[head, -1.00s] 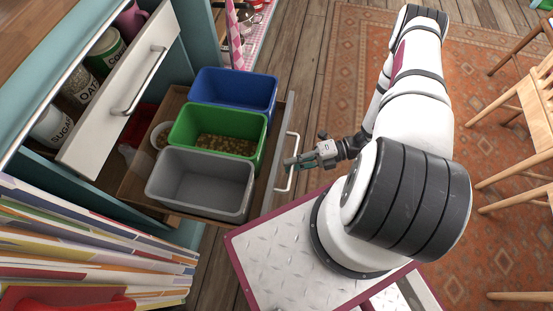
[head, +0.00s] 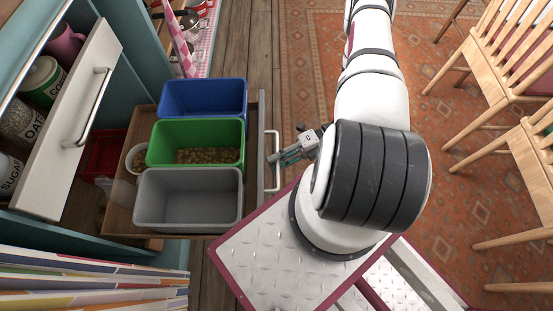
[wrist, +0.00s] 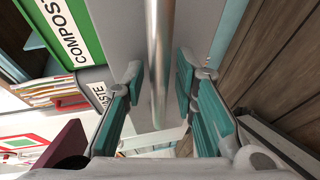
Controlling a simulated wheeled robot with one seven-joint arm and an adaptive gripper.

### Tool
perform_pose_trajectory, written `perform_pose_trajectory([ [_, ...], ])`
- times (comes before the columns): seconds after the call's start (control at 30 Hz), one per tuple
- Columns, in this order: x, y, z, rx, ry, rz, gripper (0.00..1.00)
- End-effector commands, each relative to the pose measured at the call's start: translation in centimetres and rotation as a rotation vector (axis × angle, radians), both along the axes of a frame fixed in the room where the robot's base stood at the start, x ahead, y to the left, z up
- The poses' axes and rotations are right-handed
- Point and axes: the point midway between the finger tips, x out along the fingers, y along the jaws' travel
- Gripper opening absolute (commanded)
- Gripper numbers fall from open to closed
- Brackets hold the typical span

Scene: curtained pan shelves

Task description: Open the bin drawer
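The bin drawer (head: 122,205) is pulled well out of the teal cabinet. It holds a blue bin (head: 203,84), a green bin (head: 196,130) with brown bits in it, and a grey bin (head: 188,172). Its grey front carries a pale bar handle (head: 275,178). My gripper (head: 282,160) is at this handle. In the wrist view my gripper (wrist: 158,85) is open, with teal finger pads on either side of the metal handle bar (wrist: 160,40). Gaps show between the bar and both fingers. Labels reading COMPOST and part of another word show on the bins.
An upper drawer (head: 75,115) with jars stands partly open above the bin drawer. Books (head: 90,280) fill the lower left. Wooden chairs (head: 510,60) stand at the right on a patterned rug (head: 440,200). A strip of wooden floor (head: 262,60) is clear beyond the drawer.

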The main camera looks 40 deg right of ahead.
Motion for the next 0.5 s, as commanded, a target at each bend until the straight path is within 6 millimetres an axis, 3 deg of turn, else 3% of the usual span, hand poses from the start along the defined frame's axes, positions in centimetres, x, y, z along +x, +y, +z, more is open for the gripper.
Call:
perform_pose_trajectory([
  [0.33,-0.1,-0.1,0.1,0.002,0.001,0.002,0.32],
  [0.5,-0.6,-1.8,0.3,0.0,0.0,0.001,0.32],
])
